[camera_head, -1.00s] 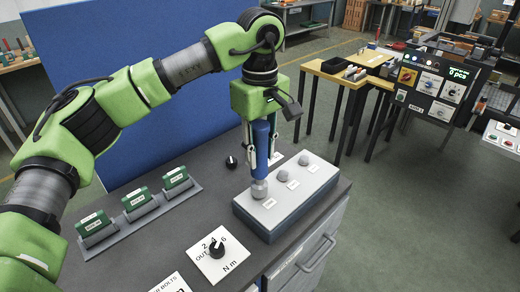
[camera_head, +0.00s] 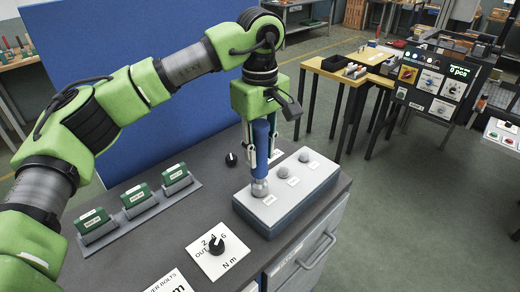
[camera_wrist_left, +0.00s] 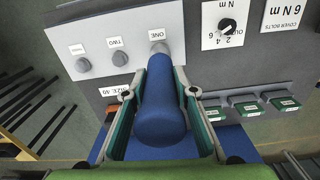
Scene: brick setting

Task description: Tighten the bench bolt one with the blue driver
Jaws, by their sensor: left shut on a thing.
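The blue driver (camera_head: 260,148) stands upright under my left gripper (camera_head: 261,146), which is shut on it. In the left wrist view the blue driver (camera_wrist_left: 160,118) sits between the two fingers of the left gripper (camera_wrist_left: 156,92). The driver's grey lower end (camera_head: 260,188) is down at the bolt position labelled ONE (camera_wrist_left: 157,33) on the grey bench block (camera_head: 285,210). It hides the bolt head there, and I cannot tell how it is seated. Bolt two (camera_head: 283,171) and a third bolt (camera_head: 304,156) stand uncovered in the same row. My right gripper is not in view.
A torque dial (camera_head: 217,245) marked in N m sits on the bench in front of the block. Several green pieces stand in a grey rack (camera_head: 140,207) to the left. A small black knob (camera_head: 231,160) is behind the block. A blue panel (camera_head: 130,90) rises behind.

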